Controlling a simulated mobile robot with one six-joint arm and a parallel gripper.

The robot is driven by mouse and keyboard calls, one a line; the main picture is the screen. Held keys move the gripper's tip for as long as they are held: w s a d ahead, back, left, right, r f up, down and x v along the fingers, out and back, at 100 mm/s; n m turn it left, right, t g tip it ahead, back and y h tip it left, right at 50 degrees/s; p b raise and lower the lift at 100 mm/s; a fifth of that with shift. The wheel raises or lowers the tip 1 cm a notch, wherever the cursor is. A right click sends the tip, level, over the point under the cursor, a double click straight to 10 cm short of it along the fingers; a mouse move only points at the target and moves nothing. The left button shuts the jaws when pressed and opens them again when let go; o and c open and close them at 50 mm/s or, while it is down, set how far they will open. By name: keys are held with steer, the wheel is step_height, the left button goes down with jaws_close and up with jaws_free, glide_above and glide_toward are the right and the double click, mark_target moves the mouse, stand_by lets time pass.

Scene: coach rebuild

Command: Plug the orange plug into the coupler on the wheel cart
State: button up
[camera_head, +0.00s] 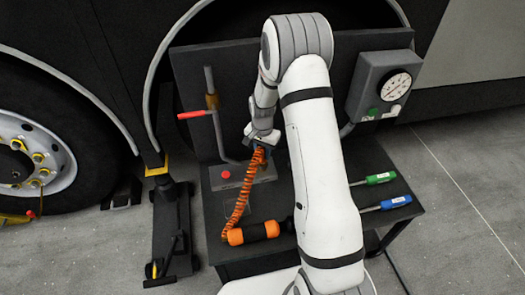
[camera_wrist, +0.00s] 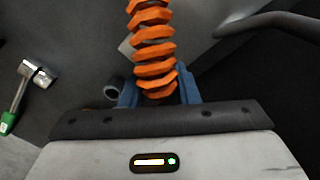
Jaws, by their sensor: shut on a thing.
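My gripper (camera_head: 262,145) is over the cart top in the head view, left of my white arm. In the wrist view its blue fingers (camera_wrist: 159,97) are closed around the near end of the orange coil (camera_wrist: 153,47), where the orange plug is; the plug body is mostly hidden. The coil (camera_head: 236,197) hangs from my gripper down to an orange-and-black cylinder on the cart (camera_head: 217,259). A short grey open-ended tube (camera_wrist: 113,89) shows just left of the fingers; I cannot tell whether it is the coupler. I cannot tell whether the plug touches anything.
A gauge box (camera_head: 380,84) is on the back panel at right. A red-handled valve pipe (camera_head: 211,102) stands left of my gripper. Green (camera_head: 380,178) and blue (camera_head: 395,202) handled tools lie at the right edge. A wheel (camera_head: 30,155) and a black jack (camera_head: 172,230) are at left.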

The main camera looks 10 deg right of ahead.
steer(key=shift+f, duration=0.25)
steer(key=shift+f, duration=0.1)
steer(key=o, duration=1.1)
